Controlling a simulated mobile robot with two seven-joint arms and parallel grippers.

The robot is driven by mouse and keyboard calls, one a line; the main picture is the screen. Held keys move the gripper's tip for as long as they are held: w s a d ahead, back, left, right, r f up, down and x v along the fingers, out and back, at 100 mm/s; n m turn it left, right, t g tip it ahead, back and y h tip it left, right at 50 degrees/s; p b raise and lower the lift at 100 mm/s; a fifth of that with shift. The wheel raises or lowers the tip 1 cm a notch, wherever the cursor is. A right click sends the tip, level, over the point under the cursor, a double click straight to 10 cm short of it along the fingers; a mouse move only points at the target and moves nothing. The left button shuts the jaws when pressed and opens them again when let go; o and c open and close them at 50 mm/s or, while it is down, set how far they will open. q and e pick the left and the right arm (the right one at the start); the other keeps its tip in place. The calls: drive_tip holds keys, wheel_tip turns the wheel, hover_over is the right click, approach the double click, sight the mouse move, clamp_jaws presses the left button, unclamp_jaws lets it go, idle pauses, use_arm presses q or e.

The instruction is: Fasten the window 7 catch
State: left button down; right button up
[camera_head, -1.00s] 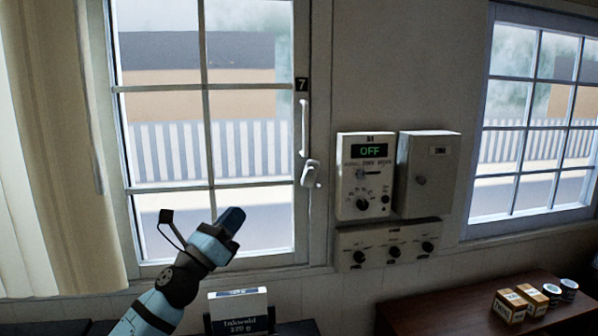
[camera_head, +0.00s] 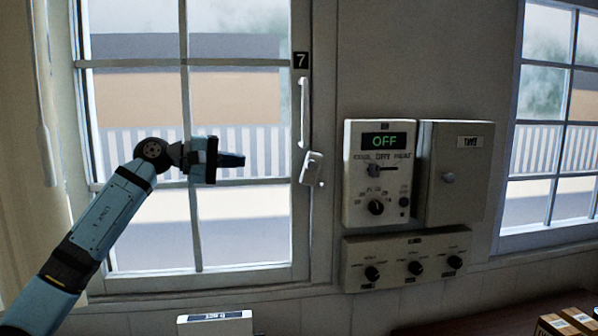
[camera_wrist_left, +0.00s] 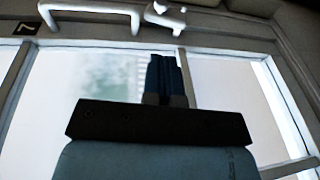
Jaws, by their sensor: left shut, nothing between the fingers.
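The window marked 7 (camera_head: 240,108) fills the left of the head view. Its white catch (camera_head: 312,168) sits on the right side of the frame, at the lower end of a long vertical handle (camera_head: 304,112). The catch also shows at the top of the left wrist view (camera_wrist_left: 165,17), with the handle (camera_wrist_left: 90,14) beside it. My left gripper (camera_head: 240,160) is shut and empty, in front of the panes and pointing right, to the left of the catch and apart from it. Its closed fingers also show in the left wrist view (camera_wrist_left: 166,78). My right gripper is not in view.
A control box reading OFF (camera_head: 381,172), a grey cabinet (camera_head: 456,175) and a knob panel (camera_head: 408,259) are on the wall right of the window. A white box (camera_head: 214,321) stands below. Another window (camera_head: 555,120) is at far right.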

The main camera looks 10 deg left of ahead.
use_arm(q)
drive_tip(key=p, duration=0.5)
approach(307, 165)
drive_tip(key=x, duration=0.6)
drive_tip(key=shift+r, duration=0.1)
drive_tip(key=shift+x, duration=0.8)
drive_tip(key=shift+w, duration=0.1)
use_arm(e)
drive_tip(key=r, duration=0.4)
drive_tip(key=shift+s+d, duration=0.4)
use_arm(q)
drive_tip(key=shift+a, duration=0.1)
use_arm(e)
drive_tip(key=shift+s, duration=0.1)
